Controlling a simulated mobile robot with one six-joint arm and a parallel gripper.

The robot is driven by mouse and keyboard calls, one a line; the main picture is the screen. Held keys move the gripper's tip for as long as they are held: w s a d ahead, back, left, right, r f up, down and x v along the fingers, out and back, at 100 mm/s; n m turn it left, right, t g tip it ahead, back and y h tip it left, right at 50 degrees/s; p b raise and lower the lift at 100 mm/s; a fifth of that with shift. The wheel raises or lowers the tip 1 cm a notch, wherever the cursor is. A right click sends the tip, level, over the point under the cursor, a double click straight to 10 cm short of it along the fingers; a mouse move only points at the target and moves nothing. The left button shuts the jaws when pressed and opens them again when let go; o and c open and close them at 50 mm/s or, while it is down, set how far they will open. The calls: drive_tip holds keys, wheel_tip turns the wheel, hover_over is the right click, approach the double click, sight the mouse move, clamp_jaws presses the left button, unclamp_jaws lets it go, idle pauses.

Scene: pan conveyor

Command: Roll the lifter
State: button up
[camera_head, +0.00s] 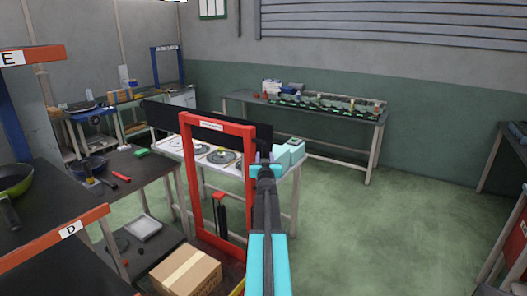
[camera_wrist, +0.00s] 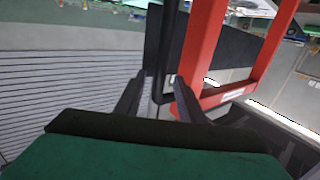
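The lifter is an upright red frame (camera_head: 188,190) with a white label on its top bar; it stands left of my arm in the head view. The frame also shows tilted at the upper right of the wrist view (camera_wrist: 203,45). My gripper (camera_head: 264,160) is beside the top right corner of the frame. In the wrist view my gripper (camera_wrist: 160,77) has its two dark fingers apart. A dark upright bar (camera_wrist: 168,45) beside the red frame shows between them. I cannot tell whether the fingers touch it.
A white table with burners (camera_head: 222,158) stands behind the frame. A cardboard box (camera_head: 186,272) is low in front. A dark workbench (camera_head: 130,165) and a pan (camera_head: 14,180) are at left. A long table (camera_head: 310,120) stands at the back wall. Green floor (camera_head: 370,235) is clear at right.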

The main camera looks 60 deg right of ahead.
drive_tip(key=shift+x, duration=4)
drive_tip(key=shift+a, duration=0.1)
clamp_jaws()
